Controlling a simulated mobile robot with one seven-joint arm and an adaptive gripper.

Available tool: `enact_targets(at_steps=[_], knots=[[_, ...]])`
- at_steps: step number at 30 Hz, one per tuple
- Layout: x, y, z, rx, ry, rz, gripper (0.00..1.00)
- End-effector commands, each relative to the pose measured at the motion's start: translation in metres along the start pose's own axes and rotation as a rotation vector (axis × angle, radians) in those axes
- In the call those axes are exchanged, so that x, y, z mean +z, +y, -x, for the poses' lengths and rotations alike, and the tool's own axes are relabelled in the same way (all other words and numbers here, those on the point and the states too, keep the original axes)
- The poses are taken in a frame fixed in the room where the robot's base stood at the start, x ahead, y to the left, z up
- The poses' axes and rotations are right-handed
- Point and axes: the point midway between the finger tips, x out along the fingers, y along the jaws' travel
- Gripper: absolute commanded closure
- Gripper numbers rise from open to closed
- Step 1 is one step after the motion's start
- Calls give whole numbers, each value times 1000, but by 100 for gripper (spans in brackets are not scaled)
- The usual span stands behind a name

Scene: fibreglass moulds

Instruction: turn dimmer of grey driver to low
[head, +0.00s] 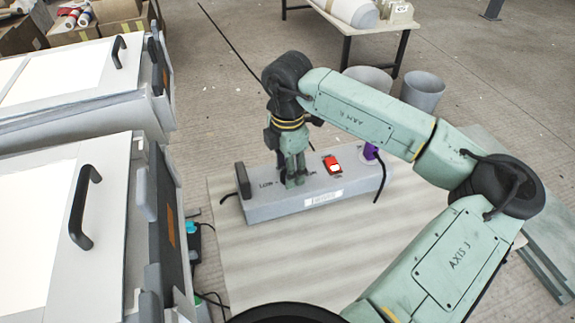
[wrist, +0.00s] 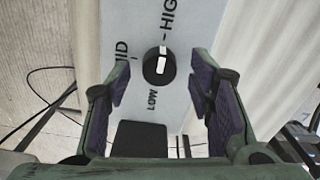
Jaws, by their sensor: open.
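The grey driver (head: 275,209) is a long box on a pale board in the head view, with a "LOW" marking on its top left part. My gripper (head: 293,183) points straight down over that part and hides the dimmer there. In the wrist view the dimmer (wrist: 158,68) is a round black knob with a white line, among the markings LOW, MID and HIGH. Its line points toward the HIGH tick. My open gripper (wrist: 159,90) has one finger to each side of the knob, with a gap on both sides. I cannot tell how far above it the fingertips are.
A red rocker switch (head: 333,165) and a purple plug (head: 371,151) with a black cable are on the driver's right part. A black handle (head: 243,181) stands at its left end. Grey cases with black handles (head: 84,206) stand close on the left. Two grey bins (head: 422,91) stand behind.

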Motion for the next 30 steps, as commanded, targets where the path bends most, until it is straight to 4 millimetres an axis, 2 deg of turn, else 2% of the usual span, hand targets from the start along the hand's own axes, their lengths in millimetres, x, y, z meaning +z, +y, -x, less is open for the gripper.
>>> enact_targets(at_steps=[11,30], knots=[[0,0,-6,1,0,0,52],[0,0,-6,0,0,0,95]])
